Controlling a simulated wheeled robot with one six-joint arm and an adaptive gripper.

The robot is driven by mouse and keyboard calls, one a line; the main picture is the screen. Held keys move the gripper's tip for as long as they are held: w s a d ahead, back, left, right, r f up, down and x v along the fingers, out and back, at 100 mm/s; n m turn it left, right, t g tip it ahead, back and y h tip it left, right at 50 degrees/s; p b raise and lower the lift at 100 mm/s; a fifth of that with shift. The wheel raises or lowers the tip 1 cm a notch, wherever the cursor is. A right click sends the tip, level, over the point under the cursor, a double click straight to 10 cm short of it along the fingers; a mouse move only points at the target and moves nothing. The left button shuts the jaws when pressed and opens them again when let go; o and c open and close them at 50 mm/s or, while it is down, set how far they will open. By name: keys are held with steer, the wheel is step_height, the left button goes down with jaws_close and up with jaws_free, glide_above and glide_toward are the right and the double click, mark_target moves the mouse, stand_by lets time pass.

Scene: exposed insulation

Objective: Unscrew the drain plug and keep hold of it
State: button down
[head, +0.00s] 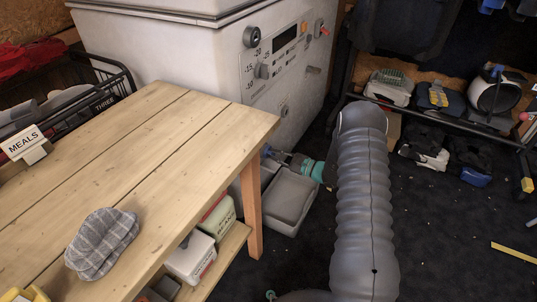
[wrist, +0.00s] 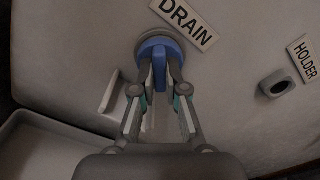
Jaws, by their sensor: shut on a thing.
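The blue drain plug (wrist: 159,48) sits at the drain opening under the DRAIN label (wrist: 187,22) on the white freezer's wall, in the wrist view. My gripper (wrist: 160,75) is shut on the plug's blue grip, one finger on each side. The plug appears to be against the wall; whether it is still threaded in cannot be told. In the head view my gripper (head: 305,166) reaches low beside the freezer (head: 200,55), and the plug is mostly hidden there.
A grey tray (head: 290,198) lies on the floor below the drain. The wooden table (head: 150,130), with a plaid cap (head: 102,243) on it, stands at left. A shelf with shoes and devices (head: 445,100) is at right.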

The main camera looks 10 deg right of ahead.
steer(key=shift+f+n+b, duration=0.1)
steer(key=shift+n+b, duration=0.7)
steer(key=shift+b, duration=0.05)
steer(key=shift+n, duration=2.3)
steer(key=n, duration=0.3)
steer(key=shift+n, duration=0.4)
steer(key=shift+s+d, duration=0.4)
steer(key=shift+d, duration=0.2)
steer(key=shift+v, duration=0.95)
steer(key=shift+r, duration=0.2)
